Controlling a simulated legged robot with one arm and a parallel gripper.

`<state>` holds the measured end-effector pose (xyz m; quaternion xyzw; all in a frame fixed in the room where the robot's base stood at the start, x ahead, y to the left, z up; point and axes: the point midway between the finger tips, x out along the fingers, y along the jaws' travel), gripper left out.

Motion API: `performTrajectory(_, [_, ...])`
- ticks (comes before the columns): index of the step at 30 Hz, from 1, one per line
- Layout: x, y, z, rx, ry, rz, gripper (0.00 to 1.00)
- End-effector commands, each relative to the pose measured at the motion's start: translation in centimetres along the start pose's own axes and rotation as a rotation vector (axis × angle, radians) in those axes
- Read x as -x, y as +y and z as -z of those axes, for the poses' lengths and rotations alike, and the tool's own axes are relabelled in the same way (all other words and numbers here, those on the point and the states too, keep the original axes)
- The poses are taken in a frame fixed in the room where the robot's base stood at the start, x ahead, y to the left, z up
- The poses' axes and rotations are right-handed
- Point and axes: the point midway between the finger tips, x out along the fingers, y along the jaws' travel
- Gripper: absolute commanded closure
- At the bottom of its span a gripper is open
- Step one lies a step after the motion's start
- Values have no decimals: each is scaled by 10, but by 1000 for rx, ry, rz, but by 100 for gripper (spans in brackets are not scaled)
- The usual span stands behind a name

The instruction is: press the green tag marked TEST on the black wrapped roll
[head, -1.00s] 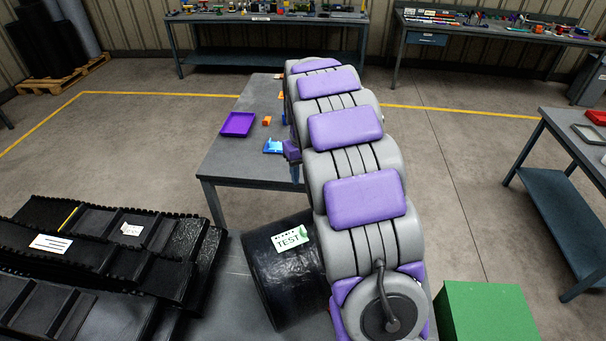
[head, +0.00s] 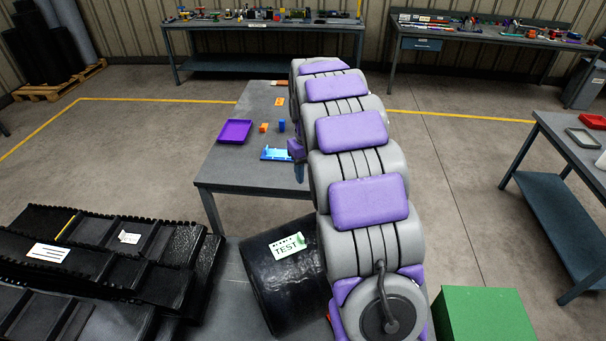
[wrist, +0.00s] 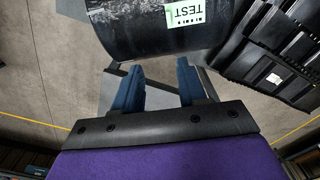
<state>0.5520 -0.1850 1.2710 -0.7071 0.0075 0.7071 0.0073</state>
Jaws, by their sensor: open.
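The black wrapped roll (head: 285,285) lies on a grey surface at lower middle in the head view, left of my arm. Its pale tag marked TEST (head: 286,247), with a green right end, is on its upper side. In the wrist view the roll (wrist: 140,30) fills the top middle, and the tag (wrist: 183,13) shows upside down at the top edge. My gripper (wrist: 158,84) is open and empty, its two blue fingers apart and pointing toward the roll, with no visible contact. In the head view my arm hides most of the gripper.
Black ribbed belts (head: 130,255) with white labels lie left of the roll. A grey table (head: 230,175) behind holds a purple tray (head: 235,131), a light blue part (head: 277,154) and small blocks. A green box (head: 483,314) stands at lower right. Floor between the tables is open.

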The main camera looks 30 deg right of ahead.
Motion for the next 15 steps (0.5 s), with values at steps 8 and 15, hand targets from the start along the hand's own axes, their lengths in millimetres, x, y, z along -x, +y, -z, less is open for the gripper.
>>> performTrajectory(8, [11,14,0,-1,-1,2,59])
performTrajectory(15, [12,17,0,0,-3,2,59])
